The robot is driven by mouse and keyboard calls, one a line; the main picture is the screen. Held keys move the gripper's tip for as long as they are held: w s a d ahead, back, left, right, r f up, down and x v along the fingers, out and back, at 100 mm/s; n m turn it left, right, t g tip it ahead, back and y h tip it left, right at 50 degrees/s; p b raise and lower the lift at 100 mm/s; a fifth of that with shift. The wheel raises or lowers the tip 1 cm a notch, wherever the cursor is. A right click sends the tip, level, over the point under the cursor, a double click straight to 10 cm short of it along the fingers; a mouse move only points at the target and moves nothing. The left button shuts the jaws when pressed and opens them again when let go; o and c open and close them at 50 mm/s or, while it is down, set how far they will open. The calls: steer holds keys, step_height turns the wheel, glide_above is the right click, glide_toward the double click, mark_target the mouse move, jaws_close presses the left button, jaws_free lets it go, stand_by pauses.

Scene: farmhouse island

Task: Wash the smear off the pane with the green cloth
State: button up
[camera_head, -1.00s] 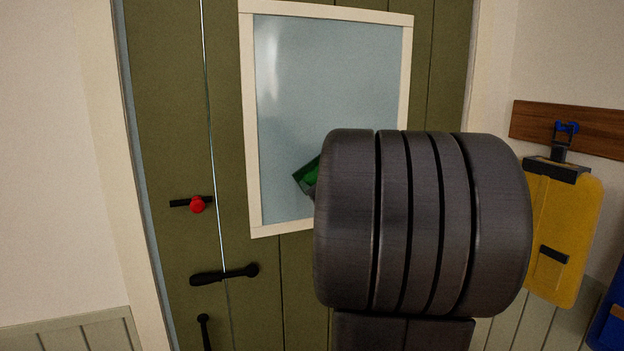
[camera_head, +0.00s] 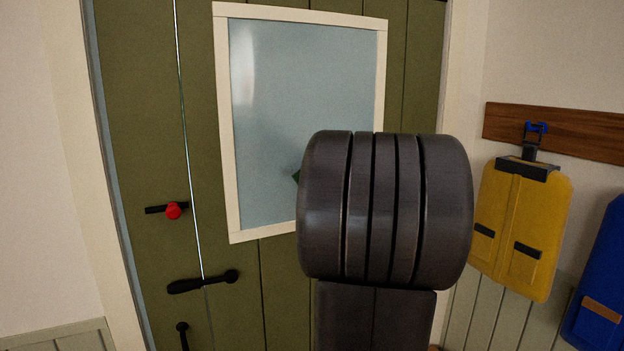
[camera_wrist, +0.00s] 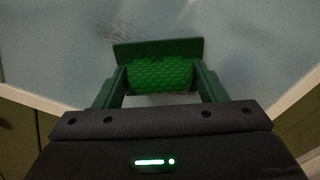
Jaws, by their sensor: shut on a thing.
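The pane (camera_head: 300,100) is a pale blue-grey glass in a cream frame on a green plank door. In the wrist view the pane (camera_wrist: 255,45) fills most of the background. A faint greyish smear (camera_wrist: 95,27) shows on it at the upper left. My gripper (camera_wrist: 161,84) is shut on the green cloth (camera_wrist: 160,76), which has a textured face and a flat dark green upper edge. The cloth is in front of the lower pane; I cannot tell whether it touches the glass. In the head view my arm hides the gripper and nearly all the cloth; only a dark green corner shows (camera_head: 296,176).
The door has a red knob (camera_head: 173,210) and a black lever handle (camera_head: 203,281) left of the pane. A yellow bag (camera_head: 520,225) hangs from a wooden rail (camera_head: 560,130) on the right wall, with a blue bag (camera_head: 603,270) beside it.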

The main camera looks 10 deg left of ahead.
steer(key=shift+w+d, duration=2.2)
steer(key=shift+d, duration=1.05)
steer(key=shift+s+a+b, duration=0.4)
steer(key=shift+s+a, duration=1.2)
steer(key=shift+a, duration=0.75)
steer(key=shift+s+a+b, duration=0.35)
steer(key=shift+s+a, duration=1.25)
steer(key=shift+a, duration=0.75)
steer(key=shift+s+a+b, duration=0.4)
steer(key=shift+s+a, duration=1.2)
steer(key=shift+a, duration=0.75)
steer(key=shift+s+d, duration=0.45)
steer(key=shift+v, duration=2.4)
steer(key=v, duration=0.3)
